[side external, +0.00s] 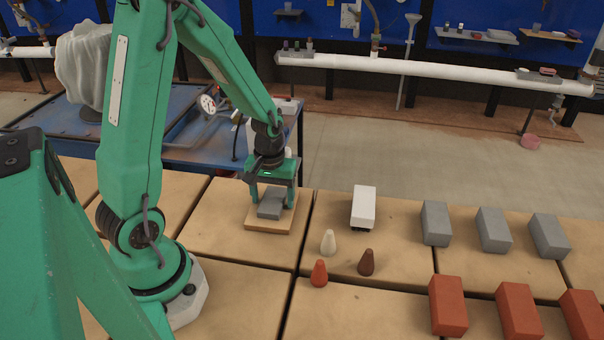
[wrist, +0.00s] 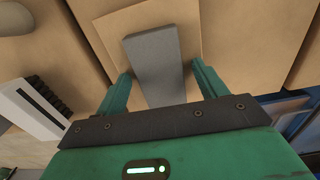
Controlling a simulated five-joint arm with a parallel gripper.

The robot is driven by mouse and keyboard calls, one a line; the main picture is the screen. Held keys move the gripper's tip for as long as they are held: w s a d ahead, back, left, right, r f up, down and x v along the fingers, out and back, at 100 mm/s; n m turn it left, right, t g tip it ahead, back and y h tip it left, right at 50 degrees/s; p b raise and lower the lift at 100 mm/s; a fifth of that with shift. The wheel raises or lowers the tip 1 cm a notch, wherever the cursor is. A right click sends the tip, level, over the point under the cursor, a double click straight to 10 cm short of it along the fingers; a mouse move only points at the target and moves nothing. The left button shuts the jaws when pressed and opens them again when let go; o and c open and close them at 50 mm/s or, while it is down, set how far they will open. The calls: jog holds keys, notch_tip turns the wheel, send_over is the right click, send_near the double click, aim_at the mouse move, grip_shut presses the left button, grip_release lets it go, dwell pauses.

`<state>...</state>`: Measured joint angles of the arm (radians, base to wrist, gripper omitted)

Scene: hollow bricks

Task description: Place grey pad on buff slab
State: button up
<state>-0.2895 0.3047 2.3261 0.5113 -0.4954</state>
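The grey pad (side external: 270,205) lies on the buff slab (side external: 265,228), a thin square board on the tan work surface. In the wrist view the grey pad (wrist: 157,60) is a long block over the buff slab (wrist: 108,28), whose far part shows around it. My gripper (side external: 274,193) is low over the slab, with one finger on each side of the pad. In the wrist view my gripper (wrist: 160,80) has its fingers apart, with a narrow gap visible beside the pad. The pad's underside is hidden.
To the right stand a white block with a dark underside (side external: 363,207), a cream cone (side external: 328,242), a brown cone (side external: 366,262) and a red cone (side external: 319,273). Several grey bricks (side external: 493,230) and red bricks (side external: 518,310) stand farther right. A blue table (side external: 200,140) is behind.

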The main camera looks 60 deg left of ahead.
aim_at(273, 202)
jog(key=shift+r, duration=0.2)
notch_tip(273, 202, up, 12)
dwell(0.9)
jog(key=shift+d, duration=0.1)
dwell(0.4)
jog(key=s+d+r+m+t, duration=0.5)
jog(key=s+d+r+m, duration=0.3)
jog(key=d+r+m, duration=0.1)
jog(key=shift+s+r+t, duration=0.2)
jog(key=shift+r+t, duration=0.1)
jog(key=shift+r, duration=0.35)
